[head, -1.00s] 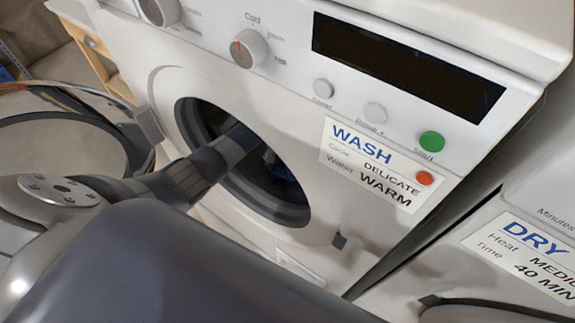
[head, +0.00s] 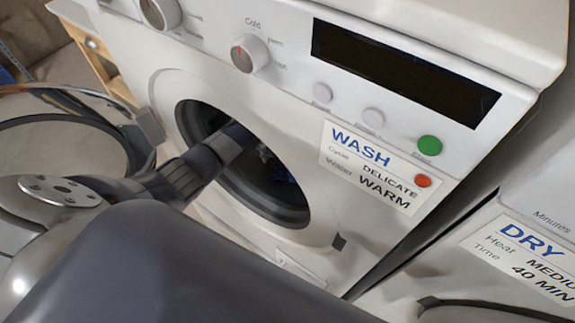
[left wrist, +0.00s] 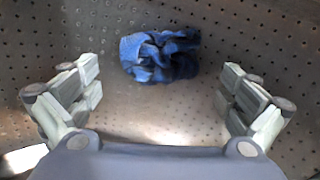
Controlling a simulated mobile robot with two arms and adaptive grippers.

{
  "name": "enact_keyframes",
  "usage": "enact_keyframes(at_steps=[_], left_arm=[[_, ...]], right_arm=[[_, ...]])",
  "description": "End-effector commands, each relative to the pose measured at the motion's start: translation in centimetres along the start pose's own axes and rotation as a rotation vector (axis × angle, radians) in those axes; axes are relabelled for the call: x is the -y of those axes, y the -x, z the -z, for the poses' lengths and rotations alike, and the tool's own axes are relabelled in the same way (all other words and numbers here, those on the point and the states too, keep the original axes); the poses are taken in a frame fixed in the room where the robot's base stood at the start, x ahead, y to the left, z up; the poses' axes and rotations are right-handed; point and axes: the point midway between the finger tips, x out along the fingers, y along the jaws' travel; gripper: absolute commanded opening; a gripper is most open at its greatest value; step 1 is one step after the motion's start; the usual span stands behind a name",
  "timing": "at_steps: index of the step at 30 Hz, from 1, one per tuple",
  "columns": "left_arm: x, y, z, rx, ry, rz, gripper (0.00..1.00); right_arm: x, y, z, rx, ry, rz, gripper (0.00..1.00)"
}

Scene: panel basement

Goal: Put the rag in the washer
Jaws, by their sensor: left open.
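The washer (head: 300,262) stands ahead of me with its round door (head: 62,150) swung open to the left. My left arm reaches into its opening (head: 262,205); the left gripper's fingers are hidden inside in the head view. In the left wrist view, the left gripper (left wrist: 160,105) is open and empty inside the perforated drum (left wrist: 250,40). The blue rag (left wrist: 160,55) lies crumpled on the drum wall, beyond the fingertips and apart from them. A bit of the blue rag (head: 279,175) also shows through the opening in the head view. My right gripper is not in view.
The washer's panel has a knob (head: 249,53), a green start button (head: 429,146) and a dark display (head: 403,72). A label (head: 375,167) reads WASH, DELICATE, WARM. A dryer (head: 500,215) stands close on the right. The opening's rim surrounds my arm.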

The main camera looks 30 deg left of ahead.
Motion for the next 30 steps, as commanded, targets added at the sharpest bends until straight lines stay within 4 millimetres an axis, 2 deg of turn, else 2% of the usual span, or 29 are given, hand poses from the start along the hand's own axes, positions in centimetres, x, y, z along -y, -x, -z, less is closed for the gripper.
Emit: enact_keyframes(at_steps=[1, 6, 12, 17, 26, 29, 30], left_arm=[[0.0, 1.4, 0.1, -0.004, -0.001, 0.0, 1.0], [0.0, 5.0, 0.1, -0.003, 0.0, -0.001, 1.0], [0.0, 7.8, 0.0, 0.0, -0.001, 0.0, 1.0], [0.0, 8.6, 0.0, 0.001, 0.0, -0.001, 1.0], [0.0, 8.6, -0.2, 0.005, -0.005, -0.001, 1.0], [0.0, 8.4, -1.8, 0.043, -0.06, -0.002, 1.0], [0.0, 8.3, -3.0, 0.074, -0.105, -0.008, 1.0]], right_arm=[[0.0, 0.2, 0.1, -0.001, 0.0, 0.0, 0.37], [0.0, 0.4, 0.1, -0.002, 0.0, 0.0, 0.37], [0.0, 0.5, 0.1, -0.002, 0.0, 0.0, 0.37], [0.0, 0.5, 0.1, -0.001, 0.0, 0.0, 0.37], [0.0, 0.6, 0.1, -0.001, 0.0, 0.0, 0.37], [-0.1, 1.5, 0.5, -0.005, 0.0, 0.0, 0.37], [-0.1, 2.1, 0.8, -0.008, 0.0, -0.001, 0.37]])
